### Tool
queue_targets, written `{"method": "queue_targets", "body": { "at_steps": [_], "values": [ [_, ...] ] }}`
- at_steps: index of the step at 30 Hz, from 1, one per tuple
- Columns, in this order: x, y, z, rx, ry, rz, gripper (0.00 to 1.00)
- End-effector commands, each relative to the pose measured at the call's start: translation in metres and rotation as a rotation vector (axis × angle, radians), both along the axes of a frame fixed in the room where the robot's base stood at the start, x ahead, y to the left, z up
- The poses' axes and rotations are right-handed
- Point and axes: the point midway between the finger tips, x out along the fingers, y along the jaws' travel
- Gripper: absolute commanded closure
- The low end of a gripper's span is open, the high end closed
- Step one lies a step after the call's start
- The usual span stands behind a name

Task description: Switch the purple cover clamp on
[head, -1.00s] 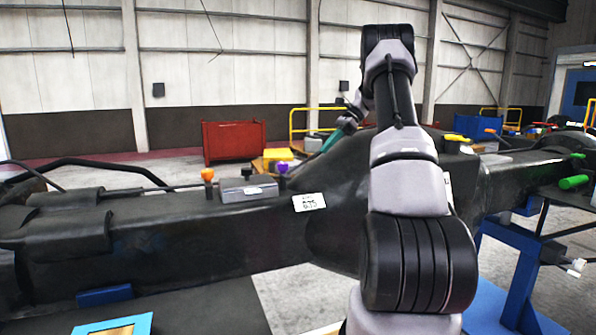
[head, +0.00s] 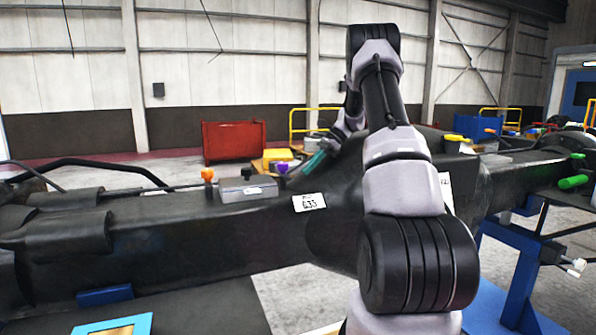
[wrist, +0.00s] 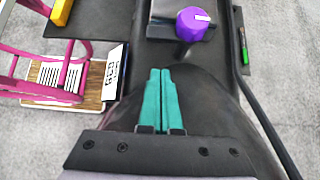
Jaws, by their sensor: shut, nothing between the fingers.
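The purple cover clamp knob (head: 281,167) stands at the right end of a grey box (head: 248,189) on the dark casting. In the wrist view the purple knob (wrist: 192,23) has a white mark on top and sits on a short dark stem. My gripper (head: 305,167) is right of the knob in the head view, and its teal fingers (wrist: 160,72) are shut together with nothing between them. In the wrist view the fingertips lie just below the knob, apart from it and slightly left.
An orange knob (head: 207,175) and a black knob (head: 246,173) stand by the grey box. A white label (head: 309,202) is on the casting's side. Yellow (head: 454,137) and green (head: 573,182) handles are farther right. A red bin (head: 233,141) is behind on the floor.

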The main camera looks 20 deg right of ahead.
Motion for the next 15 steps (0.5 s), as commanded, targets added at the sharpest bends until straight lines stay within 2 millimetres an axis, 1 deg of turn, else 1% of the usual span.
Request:
{"method": "queue_targets", "body": {
  "at_steps": [1, 3, 6, 10, 15],
  "values": [
    [-0.001, 0.008, -0.005, 0.001, 0.002, 0.001, 1.00],
    [0.000, 0.021, -0.003, 0.000, -0.001, 0.002, 1.00],
    [0.000, 0.032, -0.003, -0.001, -0.001, 0.001, 1.00],
    [0.000, 0.041, -0.003, 0.000, 0.000, 0.000, 1.00],
    [0.000, 0.043, -0.003, 0.000, -0.001, -0.001, 1.00]
  ]
}}
